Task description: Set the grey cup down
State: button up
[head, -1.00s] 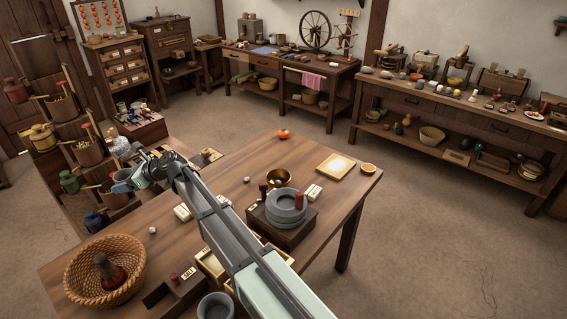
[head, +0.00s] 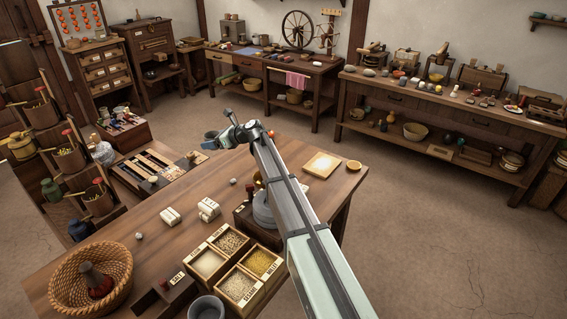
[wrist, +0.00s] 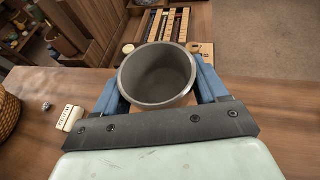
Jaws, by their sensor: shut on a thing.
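A grey cup (wrist: 157,77) sits between the blue fingers of my gripper (wrist: 160,95) in the wrist view. It is upright, with its open mouth towards the camera, and looks empty. My gripper is shut on it. In the head view the gripper (head: 224,138) and the held cup (head: 211,138) are small, near the far edge of the wooden table (head: 150,215). The cup's base is hidden, and I cannot tell its height above the table. A second grey vessel (head: 206,307) stands at the table's front edge.
My arm partly hides the grey quern (head: 262,210). A divided grain box (head: 236,264), white blocks (head: 170,216) and a wicker basket (head: 91,281) with a dark bottle stand on the table. A low bench with a slotted tray (head: 160,165) lies beyond. The table's left-middle is mostly clear.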

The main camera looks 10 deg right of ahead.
jog(key=w+d+m+t+h, duration=0.1)
jog(key=w+d, duration=0.3)
jog(key=d, duration=1)
jog(key=w+d+m+t+h, duration=0.1)
jog(key=w+d+m+t, duration=0.15)
jog(key=d, duration=1.25)
jog(key=shift+n+g, duration=0.35)
jog(key=shift+w+a+f, duration=0.15)
jog(key=shift+f, duration=3.6)
jog(key=shift+w+a+f, duration=0.1)
jog(key=shift+a+f, duration=0.05)
jog(key=shift+f, duration=3.6)
jog(key=shift+f, duration=0.1)
jog(key=o, duration=1.1)
